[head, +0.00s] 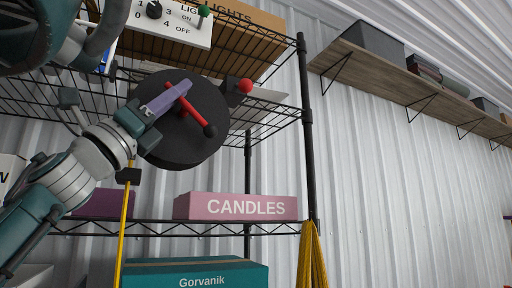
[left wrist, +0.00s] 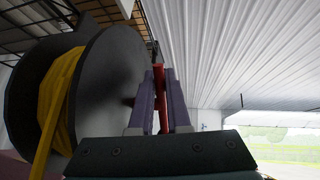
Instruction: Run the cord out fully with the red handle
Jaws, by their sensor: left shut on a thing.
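The cord reel (head: 190,148) is a large dark disc in front of the wire shelf. A red handle (head: 192,106) crosses its face, with a black knob at the lower right end. My left gripper (head: 168,98) has purple fingers shut on the red handle near its upper left end. In the left wrist view the red handle (left wrist: 160,105) sits between the fingers of my gripper (left wrist: 160,95). Yellow cord (left wrist: 60,95) is wound on the reel (left wrist: 112,90) there. A yellow cord length (head: 124,230) hangs down below a small black block. My right gripper is not in view.
A black lever with a red ball (head: 246,86) sticks out right of the reel. A labelled switch panel (head: 170,22) is above. A pink CANDLES box (head: 235,206) and a teal box (head: 195,273) are below. A dark shelf post (head: 307,130) stands right.

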